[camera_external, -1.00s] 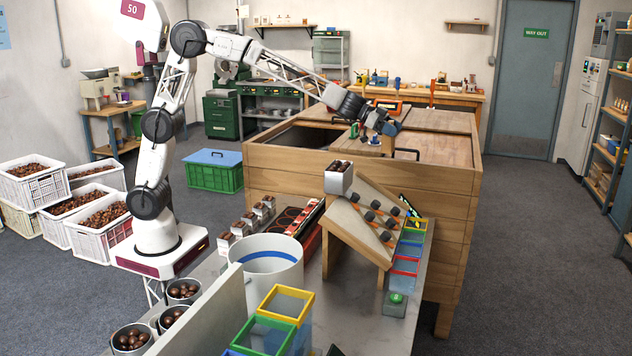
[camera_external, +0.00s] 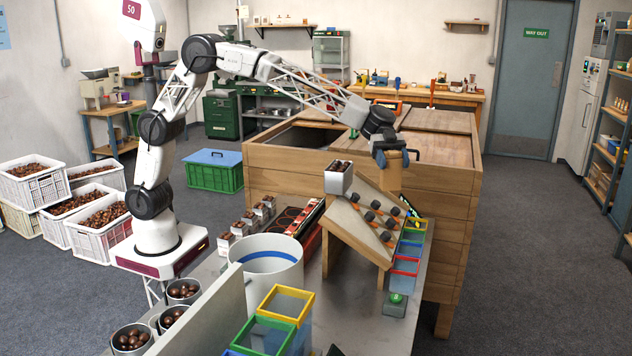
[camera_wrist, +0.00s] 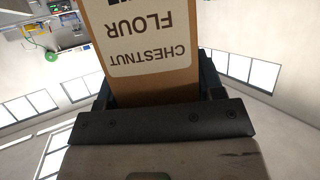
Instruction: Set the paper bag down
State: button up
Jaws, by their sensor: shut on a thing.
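My gripper (camera_external: 392,158) is shut on the brown paper bag (camera_external: 389,179), which hangs below it at the near edge of the wooden bin, behind the sloped rack. In the wrist view the bag (camera_wrist: 182,81) fills the upper middle, with a pale label reading "CHESTNUT FLOUR" upside down. The gripper's dark fingers are on both sides of the bag. The bag's bottom is hidden or blends with the wood, so I cannot tell whether it touches anything.
The wooden bin (camera_external: 285,171) stands behind the bench. A little bare bench shows before the rack.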

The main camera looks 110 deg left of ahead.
jog(key=s+d+f+m+g, duration=0.2)
jog(key=d+f+m+g, duration=0.15)
jog(key=d, duration=0.35)
jog(key=s+d+f+m+g, duration=0.2)
jog(key=s+d+m+g, duration=0.15)
jog(key=d, duration=0.45)
jog(key=s+d+f+m+g, duration=0.2)
jog(key=d+f+m+g, duration=0.15)
jog(key=d, duration=0.35)
notch_tip(320, 180, down, 20)
jog(key=g, duration=0.1)
jog(key=shift+d+h, duration=0.3)
jog(key=shift+d, duration=0.1)
jog(key=shift+f, duration=0.2)
notch_tip(320, 180, down, 6)
jog(key=shift+f, duration=0.2)
jog(key=shift+f, duration=0.65)
jog(key=o, duration=1.1)
